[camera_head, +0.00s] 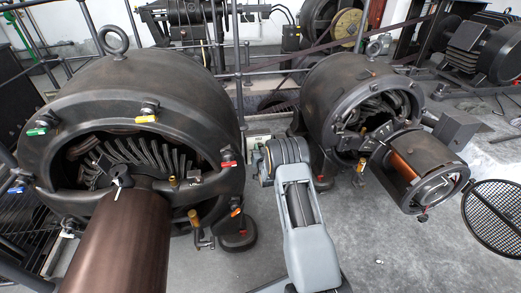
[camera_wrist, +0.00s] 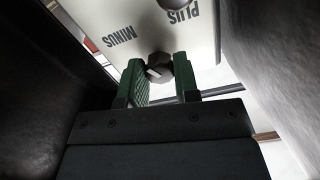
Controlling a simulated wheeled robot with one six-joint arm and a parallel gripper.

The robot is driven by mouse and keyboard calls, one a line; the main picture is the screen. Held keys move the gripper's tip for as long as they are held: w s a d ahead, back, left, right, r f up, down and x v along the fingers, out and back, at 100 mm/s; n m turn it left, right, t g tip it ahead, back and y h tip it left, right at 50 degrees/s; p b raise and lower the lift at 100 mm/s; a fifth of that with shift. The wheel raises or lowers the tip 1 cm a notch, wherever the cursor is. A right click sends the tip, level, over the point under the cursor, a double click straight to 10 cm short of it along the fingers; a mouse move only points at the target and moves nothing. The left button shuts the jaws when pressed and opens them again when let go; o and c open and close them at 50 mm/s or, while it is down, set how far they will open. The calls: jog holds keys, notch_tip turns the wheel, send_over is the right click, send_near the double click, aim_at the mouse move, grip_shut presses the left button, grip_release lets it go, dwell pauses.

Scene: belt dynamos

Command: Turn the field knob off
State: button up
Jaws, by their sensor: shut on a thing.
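In the wrist view, a small dark knob (camera_wrist: 159,64) with a pale pointer mark sits on a white panel (camera_wrist: 135,15). The panel carries the words PLUS and MINUS, upside down in this view.
A large dark dynamo (camera_head: 165,85) stands left, with a brown cylinder in front. A smaller dynamo (camera_head: 345,85) with a copper-coloured commutator (camera_head: 403,165) stands right. Metal railings run behind. Dark curved surfaces close in on both sides in the wrist view. Grey floor lies open front right.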

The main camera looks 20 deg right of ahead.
jog(key=n+b, duration=0.7)
jog(key=n, duration=0.3)
dwell(0.4)
jog(key=shift+r+n, duration=0.1)
jog(key=shift+n, duration=0.2)
dwell(0.3)
jog(key=o, duration=0.9)
jog(key=s+a+p, duration=0.1)
jog(key=s, duration=0.3)
jog(key=s+p, duration=0.1)
jog(key=s, duration=0.4)
jog(key=s+a+p, duration=0.1)
jog(key=s, duration=0.3)
jog(key=shift+s+a+p, duration=0.25)
jog(key=shift+a+p, duration=0.05)
jog(key=shift+p, duration=0.05)
